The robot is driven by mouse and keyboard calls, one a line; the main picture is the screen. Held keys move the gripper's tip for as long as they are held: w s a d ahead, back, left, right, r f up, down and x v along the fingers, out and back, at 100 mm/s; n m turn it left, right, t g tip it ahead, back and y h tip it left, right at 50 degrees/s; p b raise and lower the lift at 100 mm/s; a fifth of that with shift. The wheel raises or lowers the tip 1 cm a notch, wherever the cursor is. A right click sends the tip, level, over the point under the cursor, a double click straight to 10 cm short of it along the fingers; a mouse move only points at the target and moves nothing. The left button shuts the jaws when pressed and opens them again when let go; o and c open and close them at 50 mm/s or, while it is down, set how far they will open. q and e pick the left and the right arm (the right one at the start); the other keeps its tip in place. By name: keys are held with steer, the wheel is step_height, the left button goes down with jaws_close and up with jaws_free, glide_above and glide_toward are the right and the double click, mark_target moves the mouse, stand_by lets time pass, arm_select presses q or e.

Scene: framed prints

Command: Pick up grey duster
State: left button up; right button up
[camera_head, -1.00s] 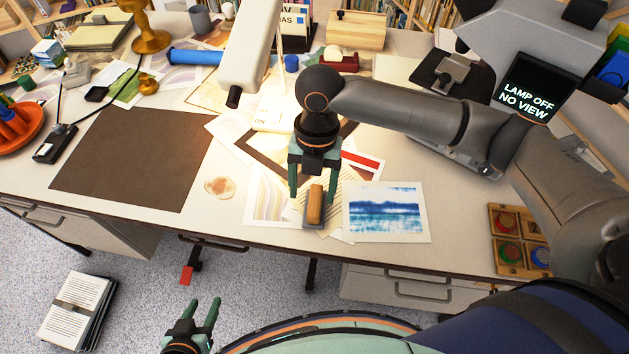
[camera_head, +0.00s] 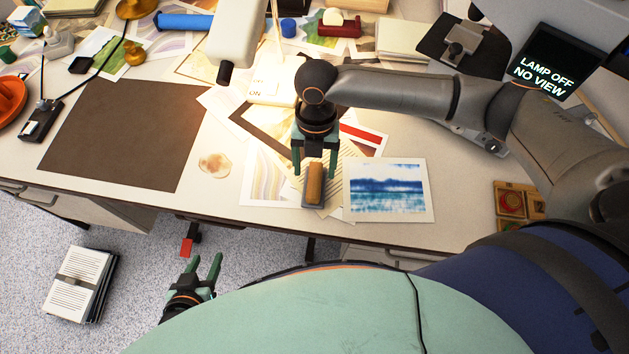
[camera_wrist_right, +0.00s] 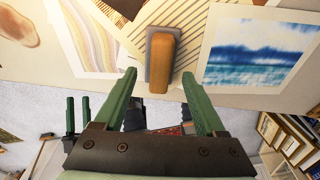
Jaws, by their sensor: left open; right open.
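The grey duster (camera_head: 314,186) lies on prints near the front edge of the desk. It has a grey base and a tan wooden grip on top. In the right wrist view the duster (camera_wrist_right: 161,60) lies beyond the fingertips, roughly in line with the gap between them. My right gripper (camera_head: 315,172) is open and above the duster's far end, with green fingers pointing down. Its fingers also show in the right wrist view (camera_wrist_right: 159,88), with nothing between them. My left gripper (camera_head: 206,266) is open and empty, low in front of the desk over the floor.
A blue seascape print (camera_head: 388,190) lies right of the duster, a striped print (camera_head: 262,178) left. A brown mat (camera_head: 125,135) covers the desk's left part. A white lamp head (camera_head: 238,38) hangs above the desk. Wooden coloured blocks (camera_head: 510,200) sit at right. A paper bundle (camera_head: 80,285) lies on the floor.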

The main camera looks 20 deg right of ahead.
mark_target(314, 179)
steer(key=shift+s+a+f, duration=0.1)
steer(key=shift+s+f, duration=0.15)
steer(key=shift+f, duration=0.8)
steer(key=shift+s+a+f, duration=0.1)
steer(key=shift+s+f, duration=0.1)
steer(key=shift+f, duration=0.8)
steer(key=shift+f, duration=0.25)
steer(key=c, duration=1.1)
steer(key=shift+r, duration=0.1)
steer(key=shift+r, duration=0.3)
step_height(314, 179, up, 3)
steer(key=shift+w+f, duration=0.1)
steer(key=shift+f, duration=0.05)
steer(key=s+a+r, duration=0.2)
steer(key=a+r, duration=0.1)
steer(key=a, duration=0.1)
steer(key=s+a+r, duration=0.3)
steer(key=a, duration=0.1)
steer(key=s+a+r, duration=0.2)
steer(key=a+r, duration=0.1)
steer(key=r, duration=0.1)
steer(key=shift+s+a, duration=0.3)
steer(key=shift+a, duration=0.1)
